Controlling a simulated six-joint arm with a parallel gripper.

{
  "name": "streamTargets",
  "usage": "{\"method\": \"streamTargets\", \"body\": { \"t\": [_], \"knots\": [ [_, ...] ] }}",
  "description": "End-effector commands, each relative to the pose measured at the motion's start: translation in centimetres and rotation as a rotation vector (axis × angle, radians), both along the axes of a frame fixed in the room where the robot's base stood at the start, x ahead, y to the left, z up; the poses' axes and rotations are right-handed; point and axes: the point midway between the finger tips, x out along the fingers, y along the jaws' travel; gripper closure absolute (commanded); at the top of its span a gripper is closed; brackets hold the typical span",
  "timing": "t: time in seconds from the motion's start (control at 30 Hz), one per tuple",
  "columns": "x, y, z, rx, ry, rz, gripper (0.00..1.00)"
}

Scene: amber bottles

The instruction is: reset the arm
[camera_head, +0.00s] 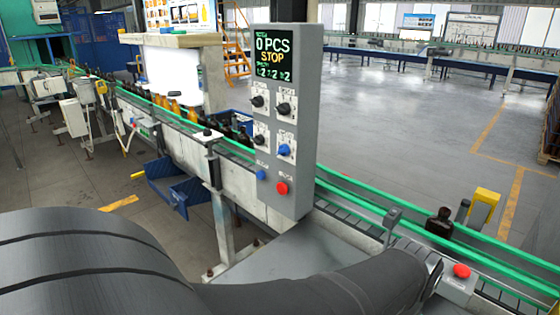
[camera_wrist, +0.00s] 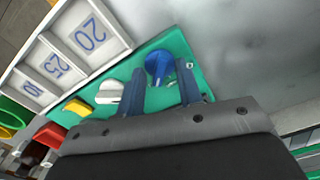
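My gripper (camera_wrist: 161,72) shows in the wrist view with its two dark fingers apart and nothing held between them. A blue knob (camera_wrist: 158,64) on a green panel (camera_wrist: 196,62) lies beyond the fingers and appears in the gap between them. I cannot tell how far the fingertips are from it. In the camera_head view my dark arm crosses the bottom of the picture, from the lower left towards the lower right. My gripper does not show there.
In the wrist view a white knob (camera_wrist: 109,92), a yellow switch (camera_wrist: 77,106) and a numbered white tray (camera_wrist: 72,52) lie to the left. In the camera_head view a grey control box (camera_head: 290,120) reads "0 PCS STOP". A green-railed conveyor (camera_head: 355,203) carries a dark bottle (camera_head: 439,224).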

Motion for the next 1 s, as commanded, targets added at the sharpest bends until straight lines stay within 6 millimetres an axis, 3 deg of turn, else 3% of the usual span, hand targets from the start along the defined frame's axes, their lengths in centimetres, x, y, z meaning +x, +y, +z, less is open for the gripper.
{"method": "streamTargets", "body": {
  "t": [0.37,0.5,0.7,1.0],
  "knots": [
    [0.0,0.0,0.0,0.0,0.0,0.307,0.67],
    [0.1,-0.1,3.1,-0.005,-0.004,0.303,0.67],
    [0.1,-0.1,6.0,-0.003,-0.001,0.301,0.67],
    [0.0,0.0,7.5,0.0,0.0,0.3,0.67]
  ]
}}
